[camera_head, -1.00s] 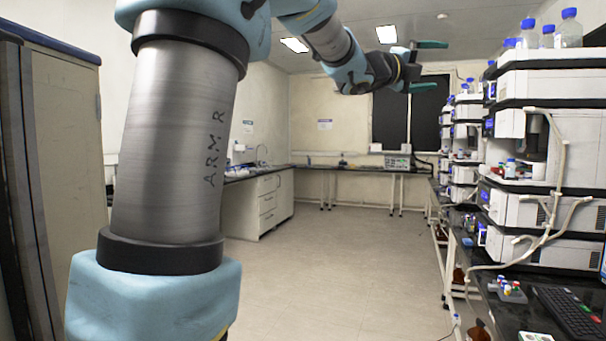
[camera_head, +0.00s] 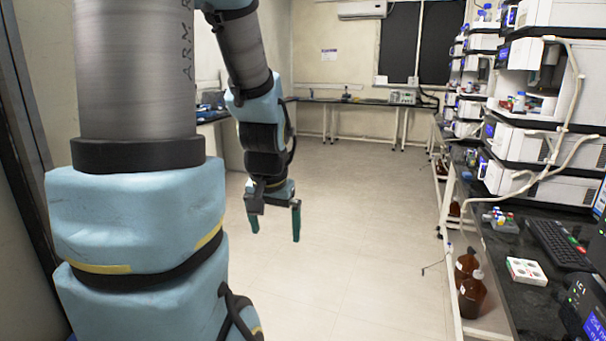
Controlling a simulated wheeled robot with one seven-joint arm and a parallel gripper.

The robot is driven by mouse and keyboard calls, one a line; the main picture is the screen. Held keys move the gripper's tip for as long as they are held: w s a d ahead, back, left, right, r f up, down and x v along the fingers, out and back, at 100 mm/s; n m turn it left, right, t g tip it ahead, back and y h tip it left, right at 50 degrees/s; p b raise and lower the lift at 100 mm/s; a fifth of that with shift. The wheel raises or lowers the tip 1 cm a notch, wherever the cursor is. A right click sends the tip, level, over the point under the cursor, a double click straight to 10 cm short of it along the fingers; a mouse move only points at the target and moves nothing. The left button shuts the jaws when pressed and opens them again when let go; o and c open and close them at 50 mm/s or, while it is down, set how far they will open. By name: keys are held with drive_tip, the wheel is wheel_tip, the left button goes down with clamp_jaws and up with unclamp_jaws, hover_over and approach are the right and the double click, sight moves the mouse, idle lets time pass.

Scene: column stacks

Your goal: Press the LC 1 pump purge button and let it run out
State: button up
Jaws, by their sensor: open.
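A dark unit marked "LC 1" (camera_head: 580,308) stands on the bench at the bottom right, with a lit blue screen and partly cut off by the picture's edge. I cannot make out a purge button on it. My gripper (camera_head: 274,228) hangs over the open floor left of the bench, its two green fingers pointing down. It is open, with nothing between the fingers, and is well apart from the LC 1 unit.
White instrument stacks (camera_head: 540,155) line the right bench. A keyboard (camera_head: 558,243), a vial rack (camera_head: 500,221) and a white tray (camera_head: 526,271) lie on the dark bench top. Brown bottles (camera_head: 471,294) stand beneath it. The middle floor (camera_head: 360,220) is clear.

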drive_tip(key=shift+n+g, duration=0.9)
drive_tip(key=s, duration=0.1)
drive_tip(key=s+f, duration=0.1)
drive_tip(key=s, duration=0.1)
drive_tip(key=s+a+f, duration=0.1)
drive_tip(key=s, duration=0.1)
drive_tip(key=shift+s, duration=0.1)
drive_tip(key=shift+d, duration=0.1)
